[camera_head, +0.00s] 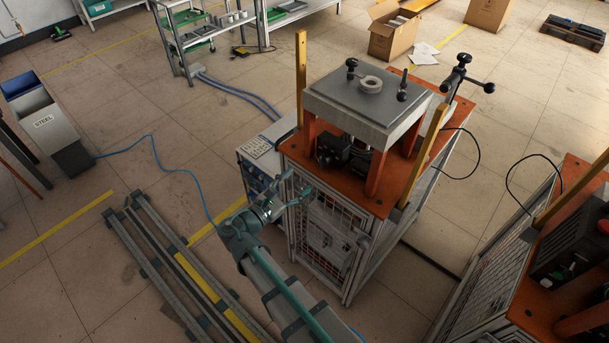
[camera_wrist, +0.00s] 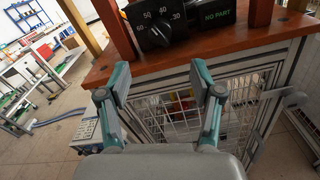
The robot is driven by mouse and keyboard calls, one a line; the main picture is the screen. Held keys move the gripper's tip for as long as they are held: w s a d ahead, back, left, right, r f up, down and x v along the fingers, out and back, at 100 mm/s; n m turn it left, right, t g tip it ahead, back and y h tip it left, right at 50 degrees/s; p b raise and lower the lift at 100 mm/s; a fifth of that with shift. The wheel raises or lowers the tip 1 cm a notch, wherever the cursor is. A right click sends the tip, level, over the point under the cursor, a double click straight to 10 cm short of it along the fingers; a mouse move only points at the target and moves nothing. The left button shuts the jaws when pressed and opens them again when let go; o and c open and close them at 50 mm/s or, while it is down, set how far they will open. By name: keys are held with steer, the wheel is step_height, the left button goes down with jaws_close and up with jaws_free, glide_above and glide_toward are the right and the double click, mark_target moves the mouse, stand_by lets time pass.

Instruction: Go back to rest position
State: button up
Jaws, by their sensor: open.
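My gripper (camera_head: 287,194) is open and empty in front of the induction heater's cage door, below its orange top. In the wrist view my gripper (camera_wrist: 160,80) shows two separated teal fingers with nothing between them. The induction heater (camera_head: 372,115) has a grey upper plate with a ring-shaped part (camera_head: 371,84) on it. The fingers appear apart from the heater.
A white control box (camera_head: 262,160) stands left of the heater. Floor rails (camera_head: 150,250) run at the lower left. A second orange-topped machine (camera_head: 570,270) is at the right. A grey steel bin (camera_head: 55,135), shelving (camera_head: 205,35) and cardboard boxes (camera_head: 393,35) stand farther off. Open floor lies at left.

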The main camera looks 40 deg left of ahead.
steer(key=shift+s, duration=0.35)
stand_by(0.3)
steer(key=w+d+f+m+g+h, duration=0.1)
steer(key=d+f+m+g+h, duration=0.1)
steer(key=d+f+m+g, duration=0.9)
steer(key=d+f+m+g+h, duration=0.25)
steer(key=d+f+m, duration=0.25)
steer(key=d+f, duration=1.2)
steer(key=s+d+f+m+g+y, duration=0.1)
steer(key=s+d+f+m+g, duration=0.2)
steer(key=d, duration=0.7)
steer(key=s+d+f+m+g+y, duration=0.2)
steer(key=s+d+f+m+g, duration=0.2)
steer(key=s+d+m, duration=0.4)
steer(key=s+d+f+m+g+y, duration=0.2)
steer(key=s+d+f+m+g, duration=0.2)
steer(key=s+d, duration=0.3)
steer(key=d+m, duration=0.1)
steer(key=d, duration=0.3)
steer(key=shift+d+m, duration=0.3)
steer(key=shift+d, duration=0.1)
